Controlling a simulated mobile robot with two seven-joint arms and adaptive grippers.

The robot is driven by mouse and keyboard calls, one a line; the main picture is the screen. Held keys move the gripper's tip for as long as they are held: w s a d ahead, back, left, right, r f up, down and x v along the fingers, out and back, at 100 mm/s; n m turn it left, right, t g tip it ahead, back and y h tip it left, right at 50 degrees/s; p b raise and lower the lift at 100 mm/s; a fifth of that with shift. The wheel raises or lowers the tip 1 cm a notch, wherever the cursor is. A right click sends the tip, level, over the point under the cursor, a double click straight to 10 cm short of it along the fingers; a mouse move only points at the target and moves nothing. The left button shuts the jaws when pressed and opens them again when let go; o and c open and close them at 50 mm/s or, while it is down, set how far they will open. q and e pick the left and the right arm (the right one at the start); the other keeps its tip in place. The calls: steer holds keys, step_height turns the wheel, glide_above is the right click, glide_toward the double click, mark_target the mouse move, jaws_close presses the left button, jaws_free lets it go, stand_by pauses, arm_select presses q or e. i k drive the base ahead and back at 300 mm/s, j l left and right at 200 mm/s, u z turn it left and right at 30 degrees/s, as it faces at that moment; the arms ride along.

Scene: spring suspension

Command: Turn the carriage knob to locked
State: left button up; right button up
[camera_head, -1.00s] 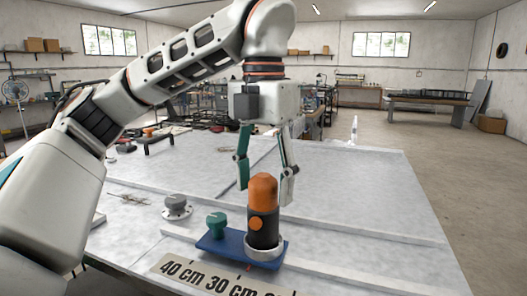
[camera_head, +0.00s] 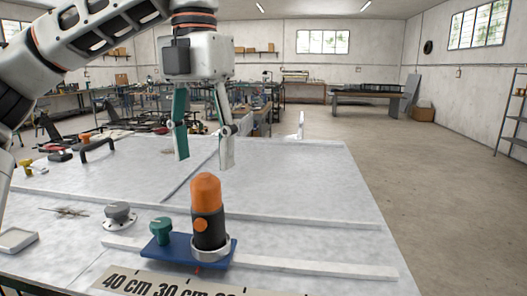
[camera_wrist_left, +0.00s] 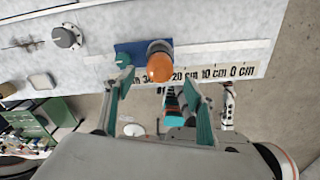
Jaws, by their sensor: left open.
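A blue carriage plate (camera_head: 160,250) lies on the grey worktable, behind a ruler strip marked in cm. A green knob (camera_head: 161,230) stands at its left end. An upright black cylinder (camera_head: 209,233) with an orange domed top (camera_head: 206,191) stands at its right end in a pale ring. The wrist view also shows the green knob (camera_wrist_left: 122,60) and the orange top (camera_wrist_left: 160,67). My left gripper (camera_head: 205,160) is open and empty, pointing down above the orange top, apart from it and to the right of the knob. My right gripper is not in view.
A grey knob on a round flange (camera_head: 118,214) stands left of the carriage. A pale rail (camera_head: 300,265) runs along the table to the right. The ruler strip (camera_head: 150,285) lies in front. The table (camera_head: 300,185) behind and right is mostly clear.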

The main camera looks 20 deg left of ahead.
mark_target(160, 227)
steer(key=k, duration=1)
